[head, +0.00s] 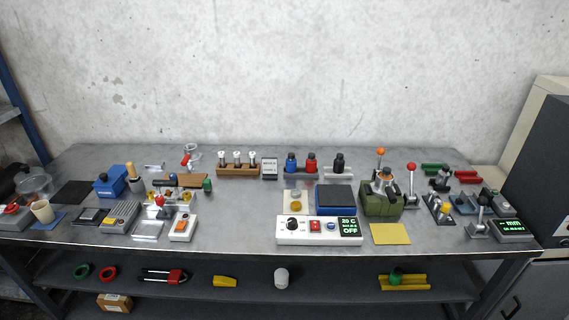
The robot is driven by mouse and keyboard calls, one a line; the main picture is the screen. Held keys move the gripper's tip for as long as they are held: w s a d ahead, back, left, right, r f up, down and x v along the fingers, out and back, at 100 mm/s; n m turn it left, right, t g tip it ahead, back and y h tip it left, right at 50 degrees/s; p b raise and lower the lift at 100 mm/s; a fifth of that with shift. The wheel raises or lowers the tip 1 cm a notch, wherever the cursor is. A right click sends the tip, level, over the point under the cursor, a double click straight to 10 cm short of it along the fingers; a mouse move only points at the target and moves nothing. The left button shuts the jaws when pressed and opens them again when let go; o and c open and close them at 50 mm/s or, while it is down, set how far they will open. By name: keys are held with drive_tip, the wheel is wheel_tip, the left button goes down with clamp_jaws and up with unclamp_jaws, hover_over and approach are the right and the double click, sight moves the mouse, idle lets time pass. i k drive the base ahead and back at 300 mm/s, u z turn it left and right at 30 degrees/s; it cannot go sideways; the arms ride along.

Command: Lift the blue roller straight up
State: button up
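The clearest upright blue cylinder is a small blue piece with a dark top (291,162) at the back of the bench. It stands in a low grey holder beside a red one (311,163) and a black one (338,163). I cannot tell for sure from its shape that it is the blue roller. It looks upright, and its lower end is hidden in the holder. My gripper does not show in the head view, and nothing is seen touching the blue piece.
A wooden rack with several white-topped vials (237,170) and a small sign (269,168) stand left of it. A blue-sided scale (335,198) and a white control box (319,230) are in front. A green lever device (380,204) stands to the right.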

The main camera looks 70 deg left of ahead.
sight(290, 162)
drive_tip(key=z, duration=5.5)
drive_tip(key=i, duration=0.1)
drive_tip(key=z, duration=2.95)
drive_tip(key=i, duration=0.85)
